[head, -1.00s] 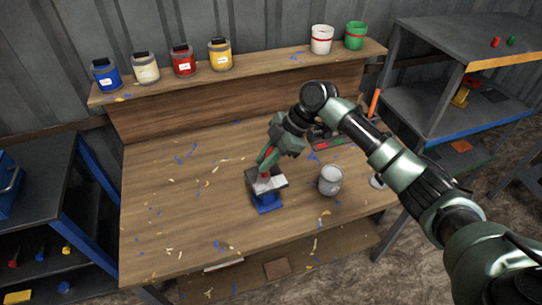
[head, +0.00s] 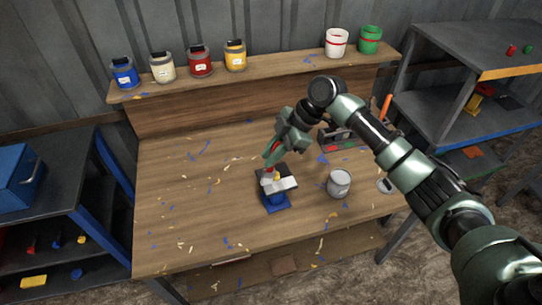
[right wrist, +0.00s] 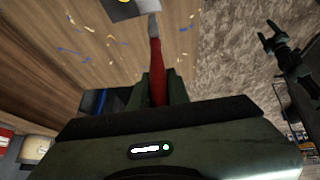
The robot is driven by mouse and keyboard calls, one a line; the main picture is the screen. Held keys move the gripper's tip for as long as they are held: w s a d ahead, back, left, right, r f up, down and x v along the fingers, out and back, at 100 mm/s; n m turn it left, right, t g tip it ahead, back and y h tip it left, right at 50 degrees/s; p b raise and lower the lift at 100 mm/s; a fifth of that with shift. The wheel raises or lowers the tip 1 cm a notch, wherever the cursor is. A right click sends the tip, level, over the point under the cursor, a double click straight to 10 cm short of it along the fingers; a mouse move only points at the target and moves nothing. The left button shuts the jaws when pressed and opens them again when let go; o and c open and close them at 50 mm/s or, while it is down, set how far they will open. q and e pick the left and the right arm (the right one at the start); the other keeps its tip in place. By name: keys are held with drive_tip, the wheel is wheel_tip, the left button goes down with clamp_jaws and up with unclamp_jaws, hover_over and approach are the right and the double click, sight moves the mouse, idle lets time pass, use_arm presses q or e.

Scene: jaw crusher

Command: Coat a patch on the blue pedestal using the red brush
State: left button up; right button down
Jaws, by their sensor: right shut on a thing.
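The blue pedestal (head: 277,206) stands on the workbench with a black and pale plate (head: 288,185) on top. A small yellow spot shows on the plate, also in the right wrist view. My right gripper (head: 271,156) is shut on the red brush (right wrist: 157,72). The brush points down, its pale tip at the plate's left part in the head view; I cannot tell whether it touches. Another gripper, apparently my left (right wrist: 268,35), hangs at the right of the right wrist view, fingers apart and empty, away from the bench.
A grey can (head: 339,183) stands right of the pedestal. A tool tray (head: 343,137) lies behind it. Several paint jars (head: 200,62) line the back shelf. Shelving units flank the bench (head: 190,225), whose left and front parts hold only scattered paint flecks.

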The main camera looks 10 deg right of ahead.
drive_tip(key=shift+r, duration=0.6)
drive_tip(key=shift+w+f, duration=0.15)
drive_tip(key=shift+w, duration=0.2)
drive_tip(key=w+a+b, duration=0.1)
drive_tip(key=w+b, duration=0.4)
drive_tip(key=w, duration=0.2)
drive_tip(key=shift+w+f+b, duration=0.15)
drive_tip(key=shift+w+b, duration=0.15)
